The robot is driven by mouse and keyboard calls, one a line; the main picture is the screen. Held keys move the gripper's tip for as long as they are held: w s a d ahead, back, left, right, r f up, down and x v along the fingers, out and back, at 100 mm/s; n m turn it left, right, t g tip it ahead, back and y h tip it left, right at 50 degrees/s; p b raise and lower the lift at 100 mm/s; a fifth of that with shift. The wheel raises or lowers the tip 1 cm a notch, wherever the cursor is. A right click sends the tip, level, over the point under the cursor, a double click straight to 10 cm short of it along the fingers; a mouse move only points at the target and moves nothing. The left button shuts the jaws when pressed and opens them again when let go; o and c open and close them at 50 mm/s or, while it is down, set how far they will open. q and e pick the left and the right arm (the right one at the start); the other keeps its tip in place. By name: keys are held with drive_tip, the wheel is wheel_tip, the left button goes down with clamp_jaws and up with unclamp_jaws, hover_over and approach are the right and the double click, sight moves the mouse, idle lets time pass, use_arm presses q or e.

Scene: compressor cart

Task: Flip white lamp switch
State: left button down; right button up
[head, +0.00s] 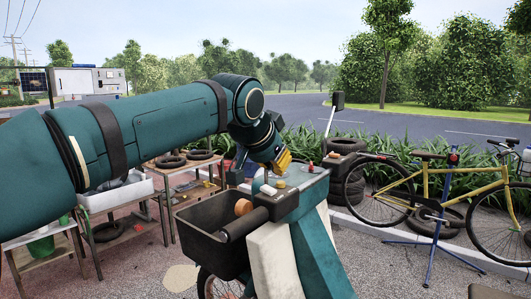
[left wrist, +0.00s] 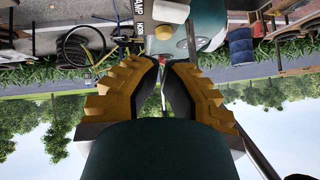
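My left gripper (head: 283,161) reaches from the left over the top of the teal cart (head: 312,186). Its yellow fingers point down and sit just above the cart's top. In the left wrist view, which is upside down, the gripper (left wrist: 163,62) has a narrow gap between its dark pads, and nothing is clearly held. A small red-tipped piece (left wrist: 163,94) shows through that gap. A label plate (left wrist: 139,18) with lettering that seems to read LAMP and HORN lies beyond the fingertips. A white part (left wrist: 170,11) is beside it. My right gripper is out of view.
A black bin (head: 208,243) is on the cart's front. Workbenches (head: 180,168) are at left.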

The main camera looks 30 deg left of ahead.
sight(265, 188)
use_arm(q)
drive_tip(key=shift+a+f+b, duration=0.2)
drive_tip(key=shift+a+f, duration=0.05)
drive_tip(key=shift+f, duration=0.7)
drive_tip(key=shift+a+f+b, duration=0.2)
drive_tip(key=shift+f, duration=0.75)
drive_tip(key=shift+a+f+n+h, duration=0.25)
drive_tip(key=shift+f+n+h, duration=0.05)
drive_tip(key=shift+h, duration=0.4)
drive_tip(key=shift+a+n+h+p, duration=0.2)
drive_tip(key=shift+n+h+p, duration=0.1)
drive_tip(key=shift+h+p, duration=0.2)
drive_tip(key=shift+a+h, duration=0.1)
drive_tip(key=shift+h, duration=0.2)
